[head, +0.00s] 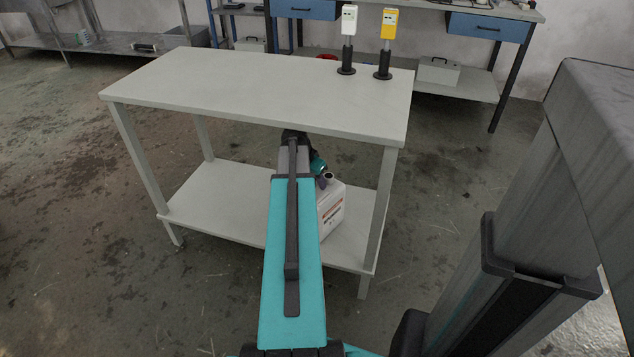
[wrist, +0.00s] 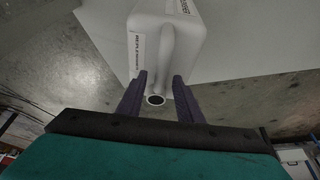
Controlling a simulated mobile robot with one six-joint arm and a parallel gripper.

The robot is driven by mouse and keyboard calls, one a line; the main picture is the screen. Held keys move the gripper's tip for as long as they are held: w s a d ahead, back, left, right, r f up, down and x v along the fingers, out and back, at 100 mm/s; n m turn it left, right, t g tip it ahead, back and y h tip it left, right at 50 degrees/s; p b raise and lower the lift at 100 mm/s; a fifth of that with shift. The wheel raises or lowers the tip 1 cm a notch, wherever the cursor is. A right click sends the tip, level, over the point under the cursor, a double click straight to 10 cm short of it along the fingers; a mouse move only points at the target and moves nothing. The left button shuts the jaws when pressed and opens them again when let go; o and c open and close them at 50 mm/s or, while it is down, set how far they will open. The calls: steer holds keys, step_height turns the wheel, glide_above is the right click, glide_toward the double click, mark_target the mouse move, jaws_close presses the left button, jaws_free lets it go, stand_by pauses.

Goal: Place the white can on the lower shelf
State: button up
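The white can (head: 331,212), with red and dark print on its side, appears upright on the lower shelf (head: 225,208) of the grey table. My arm hides its left part in the head view. In the wrist view the can (wrist: 195,35) shows its handle and a round dark opening at the near end. My gripper (wrist: 160,76) has its two dark fingers apart, at either side of the handle and opening, with a visible gap. In the head view my gripper is at the can's top, mostly hidden behind my arm.
The table top (head: 250,90) spans above the lower shelf, with legs at its corners. Two stands with a white device (head: 348,20) and a yellow device (head: 388,24) are on its far right. The left part of the lower shelf is clear.

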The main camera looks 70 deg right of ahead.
steer(key=w+a+p, duration=0.1)
steer(key=w+a, duration=0.2)
steer(key=a, duration=0.7)
steer(key=shift+w+a, duration=0.25)
steer(key=shift+w, duration=0.05)
stand_by(0.4)
